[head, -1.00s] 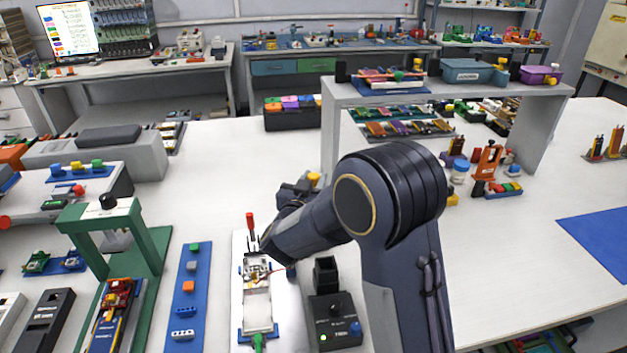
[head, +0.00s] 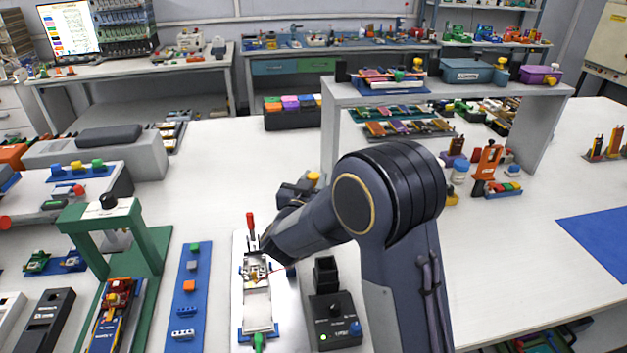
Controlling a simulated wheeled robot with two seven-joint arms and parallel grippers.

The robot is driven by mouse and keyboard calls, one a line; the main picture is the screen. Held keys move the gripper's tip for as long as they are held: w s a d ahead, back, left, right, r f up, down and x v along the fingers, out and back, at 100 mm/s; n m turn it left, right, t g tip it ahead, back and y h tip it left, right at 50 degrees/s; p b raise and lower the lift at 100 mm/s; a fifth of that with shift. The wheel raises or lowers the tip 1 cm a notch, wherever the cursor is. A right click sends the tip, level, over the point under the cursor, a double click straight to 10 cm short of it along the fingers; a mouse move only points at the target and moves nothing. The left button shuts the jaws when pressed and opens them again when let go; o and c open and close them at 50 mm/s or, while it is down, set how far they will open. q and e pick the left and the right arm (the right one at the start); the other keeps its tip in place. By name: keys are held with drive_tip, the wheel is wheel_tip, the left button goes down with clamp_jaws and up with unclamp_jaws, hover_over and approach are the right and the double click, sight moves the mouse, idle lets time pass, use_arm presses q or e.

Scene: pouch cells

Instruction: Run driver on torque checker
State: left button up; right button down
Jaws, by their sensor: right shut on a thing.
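A slim red-handled tool (head: 250,222), which looks like the driver, stands nearly upright at the far end of a white fixture plate (head: 257,310). My right gripper (head: 256,246) is at the lower part of this handle and appears shut on it. My dark wrist hides part of the fingers, and the tip is too small to make out. The torque checker seems to be the small dark box (head: 336,322) with a knob and a green light, to the right of the plate. A black block-like holder (head: 326,271) stands just behind it. My left gripper is out of view.
A blue strip with small blocks (head: 188,295) and a green press frame (head: 150,250) stand to the left. A grey shelf (head: 470,88) bridges the bench behind. The bench is clear to the right, up to a blue mat (head: 600,240).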

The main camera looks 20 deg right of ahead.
drive_tip(key=shift+f+b, duration=0.4)
drive_tip(key=shift+f, duration=0.05)
idle(0.6)
drive_tip(key=shift+f, duration=0.15)
idle(0.6)
drive_tip(key=shift+r+p, duration=3.15)
drive_tip(key=shift+r, duration=0.55)
drive_tip(key=shift+f, duration=0.1)
